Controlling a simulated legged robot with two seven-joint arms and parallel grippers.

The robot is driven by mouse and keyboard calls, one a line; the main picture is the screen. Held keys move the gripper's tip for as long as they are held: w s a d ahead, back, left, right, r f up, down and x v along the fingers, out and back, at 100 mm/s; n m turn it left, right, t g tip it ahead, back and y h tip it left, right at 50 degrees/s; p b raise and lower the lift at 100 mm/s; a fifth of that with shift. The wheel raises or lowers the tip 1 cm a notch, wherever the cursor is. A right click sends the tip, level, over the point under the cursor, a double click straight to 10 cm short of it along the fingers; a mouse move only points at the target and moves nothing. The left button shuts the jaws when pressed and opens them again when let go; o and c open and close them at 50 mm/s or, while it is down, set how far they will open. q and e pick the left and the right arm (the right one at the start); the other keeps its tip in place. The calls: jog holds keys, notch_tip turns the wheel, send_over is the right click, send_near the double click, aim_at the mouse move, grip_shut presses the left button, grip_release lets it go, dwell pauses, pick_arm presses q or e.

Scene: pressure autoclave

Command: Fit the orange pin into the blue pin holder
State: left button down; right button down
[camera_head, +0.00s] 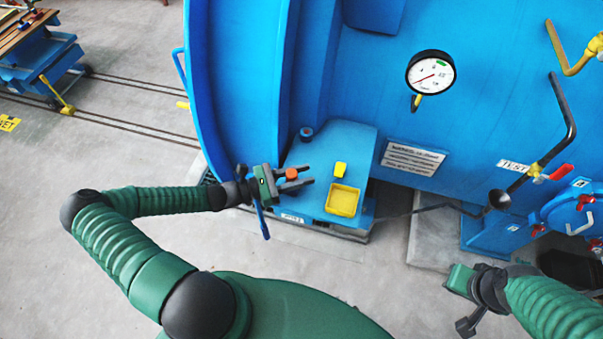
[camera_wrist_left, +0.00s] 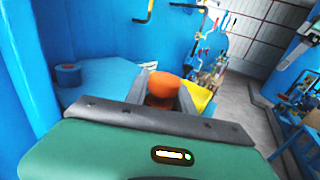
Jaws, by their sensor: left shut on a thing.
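The orange pin (camera_head: 291,174) is between the fingers of my left gripper (camera_head: 297,179), which is shut on it. In the left wrist view the rounded orange top of the pin (camera_wrist_left: 163,86) stands up between the fingers, with a darker part below it. The blue pin holder (camera_head: 306,132) is a small round piece with a dark top on the blue ledge, beyond the gripper and apart from the pin. The holder also shows at the left of the left wrist view (camera_wrist_left: 68,74). My right gripper (camera_head: 470,308) is at the lower right, and its jaw opening is unclear.
The large blue autoclave (camera_head: 330,70) rises behind, with a gauge (camera_head: 430,72). A black pipe (camera_head: 545,155) with a red-handled valve is at right.

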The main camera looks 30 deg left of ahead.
pick_arm(q)
jog(key=shift+f+b, duration=0.45)
jog(key=shift+f, duration=0.3)
jog(key=c, duration=1)
grip_release()
jog(key=shift+s+a, duration=0.1)
jog(key=shift+a, duration=0.05)
jog(key=b+v, duration=0.6)
jog(key=v, duration=1)
jog(key=shift+a+b, duration=0.25)
jog(key=shift+b, duration=0.05)
jog(key=shift+s, duration=0.2)
